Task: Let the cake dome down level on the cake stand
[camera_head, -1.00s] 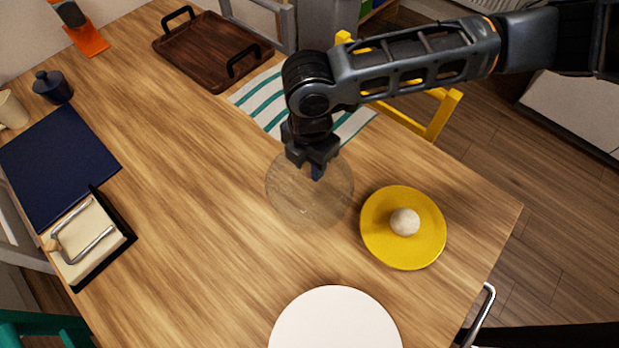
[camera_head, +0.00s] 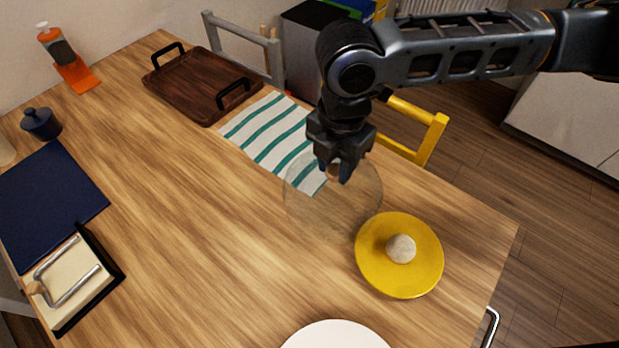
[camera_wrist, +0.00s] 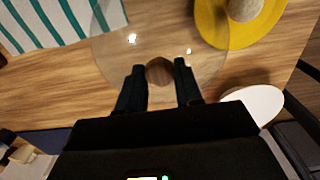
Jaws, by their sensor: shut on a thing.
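The clear glass cake dome (camera_head: 310,213) hangs from my gripper (camera_head: 338,176), which is shut on its brown wooden knob; the knob shows between the fingers in the wrist view (camera_wrist: 159,70). The dome looks roughly level. A round yellow stand (camera_head: 385,282) with a pale ball-shaped item (camera_head: 401,248) on it is at the right of the table. The dome is up and left of the stand in the head view, beside it rather than over it, its edge close to the yellow rim. The wrist view shows the yellow stand (camera_wrist: 212,28) at top right, partly cut off.
A white disc (camera_head: 335,338) is cut off at the bottom edge. A striped cloth (camera_head: 265,135) lies behind the dome, and a wooden tray (camera_head: 200,85) stands farther back. A yellow chair (camera_head: 425,135) is beyond the table edge. The table's middle left is bare.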

